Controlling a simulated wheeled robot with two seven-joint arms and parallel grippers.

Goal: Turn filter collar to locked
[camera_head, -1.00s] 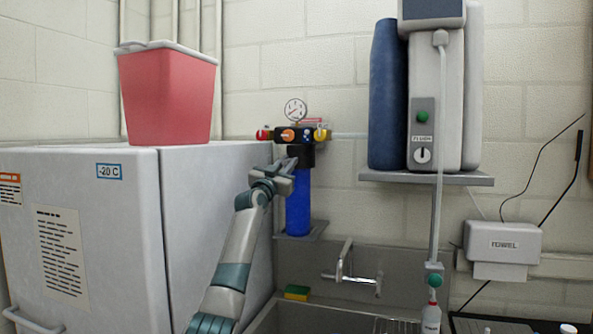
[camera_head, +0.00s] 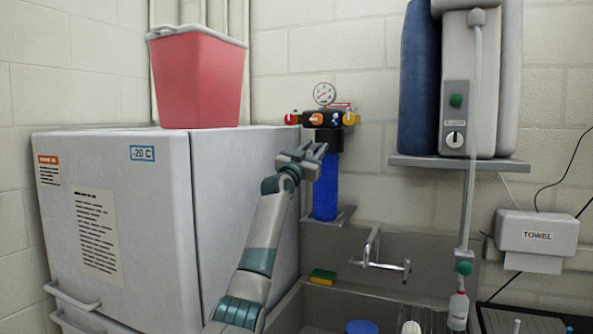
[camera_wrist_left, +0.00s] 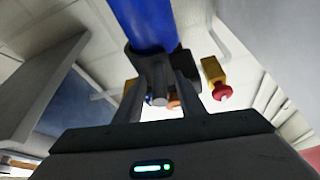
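The black filter collar (camera_head: 329,141) sits at the top of the blue filter housing (camera_head: 325,190), under the valve manifold on the back wall. My left gripper (camera_head: 315,152) is at the collar's front left, with its fingers apart. In the left wrist view, the blue housing (camera_wrist_left: 145,20) comes in from the top and the dark collar (camera_wrist_left: 179,59) lies at the fingertips. A short grey peg (camera_wrist_left: 158,98) shows between the two fingers (camera_wrist_left: 160,75). I cannot tell whether the fingers touch the collar. My right gripper is not in view.
The manifold carries a gauge (camera_head: 325,94), a red knob (camera_head: 291,118) and a yellow valve (camera_head: 349,118). A white freezer (camera_head: 110,170) with a red bin (camera_head: 198,80) stands left of my arm. A sink tap (camera_head: 385,262) is below right. A shelf (camera_head: 460,164) juts out right.

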